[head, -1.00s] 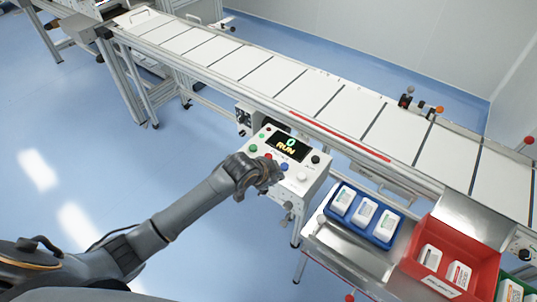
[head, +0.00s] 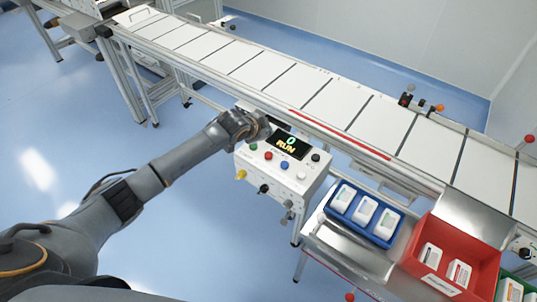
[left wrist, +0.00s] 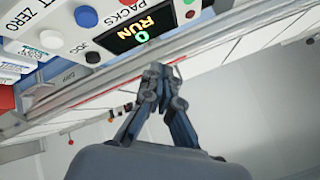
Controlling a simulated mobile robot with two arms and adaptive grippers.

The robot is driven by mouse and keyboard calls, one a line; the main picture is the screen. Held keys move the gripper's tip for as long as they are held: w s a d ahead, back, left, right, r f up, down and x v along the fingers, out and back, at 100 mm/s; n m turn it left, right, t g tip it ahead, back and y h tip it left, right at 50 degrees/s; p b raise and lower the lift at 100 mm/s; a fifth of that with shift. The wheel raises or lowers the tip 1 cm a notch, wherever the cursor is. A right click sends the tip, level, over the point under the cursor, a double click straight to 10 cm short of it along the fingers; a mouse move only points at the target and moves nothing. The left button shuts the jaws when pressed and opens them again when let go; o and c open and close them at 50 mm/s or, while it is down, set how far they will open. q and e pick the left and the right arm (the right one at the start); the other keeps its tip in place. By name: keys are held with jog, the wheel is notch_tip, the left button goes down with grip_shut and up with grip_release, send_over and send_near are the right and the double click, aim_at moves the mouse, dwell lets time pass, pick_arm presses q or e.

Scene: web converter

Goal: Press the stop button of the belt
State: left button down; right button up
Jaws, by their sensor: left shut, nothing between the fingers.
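The belt's control box (head: 290,182) stands at the near side of the conveyor. Its display (head: 288,144) reads "0 RUN". Its sloped face has a green button (head: 254,147), a red button (head: 268,155), a blue button (head: 284,165), a white button (head: 300,176) and a black knob (head: 315,157). My left gripper (head: 258,127) is shut and empty, over the box's upper left corner, hiding part of it. In the left wrist view the gripper (left wrist: 160,72) is beyond the display (left wrist: 135,28), which appears upside down. My right gripper is not in view.
The conveyor belt (head: 305,92) runs diagonally behind the box, with a red strip (head: 340,134) along its near edge. A blue tray (head: 341,203) and a red bin (head: 480,258) holding white packs stand at the lower right. Blue floor (head: 60,150) is open at left.

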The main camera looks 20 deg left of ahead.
pick_arm(q)
jog(key=b, duration=0.6)
send_over(270, 152)
jog(key=s, duration=0.2)
jog(key=f, duration=0.6)
jog(key=shift+a+f, duration=0.2)
jog(key=shift+f, duration=0.1)
jog(key=shift+f+b, duration=0.65)
jog(key=shift+f, duration=0.35)
jog(key=shift+f, duration=0.15)
jog(key=shift+f, duration=0.25)
jog(key=shift+f+b, duration=0.45)
jog(key=shift+f, duration=0.25)
dwell(0.3)
jog(key=shift+r+p, duration=1.05)
